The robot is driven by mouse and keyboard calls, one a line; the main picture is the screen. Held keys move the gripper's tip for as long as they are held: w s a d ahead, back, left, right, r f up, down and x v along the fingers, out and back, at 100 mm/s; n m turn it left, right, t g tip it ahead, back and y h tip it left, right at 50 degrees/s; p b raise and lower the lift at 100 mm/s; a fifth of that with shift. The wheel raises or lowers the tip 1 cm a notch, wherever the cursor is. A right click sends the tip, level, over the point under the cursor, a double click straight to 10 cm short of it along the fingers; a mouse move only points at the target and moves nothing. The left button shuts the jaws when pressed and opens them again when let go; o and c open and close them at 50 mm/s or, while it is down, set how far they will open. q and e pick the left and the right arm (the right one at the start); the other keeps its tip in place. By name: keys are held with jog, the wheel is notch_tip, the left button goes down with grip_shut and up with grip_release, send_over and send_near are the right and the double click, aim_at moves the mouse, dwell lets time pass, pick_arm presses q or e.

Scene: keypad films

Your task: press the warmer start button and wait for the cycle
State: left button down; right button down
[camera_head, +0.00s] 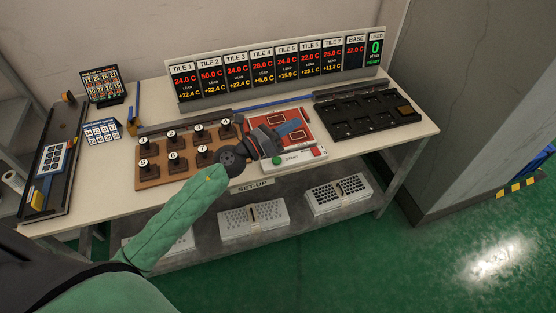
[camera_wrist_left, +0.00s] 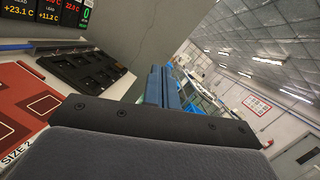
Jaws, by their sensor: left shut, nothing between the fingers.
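The warmer (camera_head: 318,147) is a light unit with a red top on the table. Red panels with white outlines show on it, and its red top also shows at the left of the left wrist view (camera_wrist_left: 22,108). A green round button (camera_head: 278,161) sits on its front strip beside a label that seems to read START. My left gripper (camera_head: 298,125) is shut and empty, its blue fingers over the red top, beyond the green button and apart from it. The blue fingers (camera_wrist_left: 163,88) are together in the left wrist view. My right gripper is out of view.
A brown board with numbered black knobs (camera_head: 165,172) stands left of the warmer. A black tray (camera_head: 345,120) lies right of it. A row of temperature displays (camera_head: 262,70) stands behind. White perforated boxes (camera_head: 253,218) sit on the lower shelf. Bare tabletop shows at the right front.

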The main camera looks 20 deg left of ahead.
pick_arm(q)
jog(key=w+a+f+m+g+y, duration=0.3)
jog(key=a+f+m+g+y, duration=0.3)
jog(key=m, duration=0.9)
notch_tip(320, 180, down, 3)
jog(key=g+y, duration=0.1)
jog(key=g, duration=0.1)
jog(key=shift+w+r+m+g, duration=0.15)
jog(key=shift+w+m+g, duration=0.05)
jog(key=shift+m+g, duration=0.1)
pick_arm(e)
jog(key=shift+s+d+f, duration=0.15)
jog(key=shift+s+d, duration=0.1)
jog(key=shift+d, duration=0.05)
pick_arm(q)
jog(key=shift+a, duration=0.1)
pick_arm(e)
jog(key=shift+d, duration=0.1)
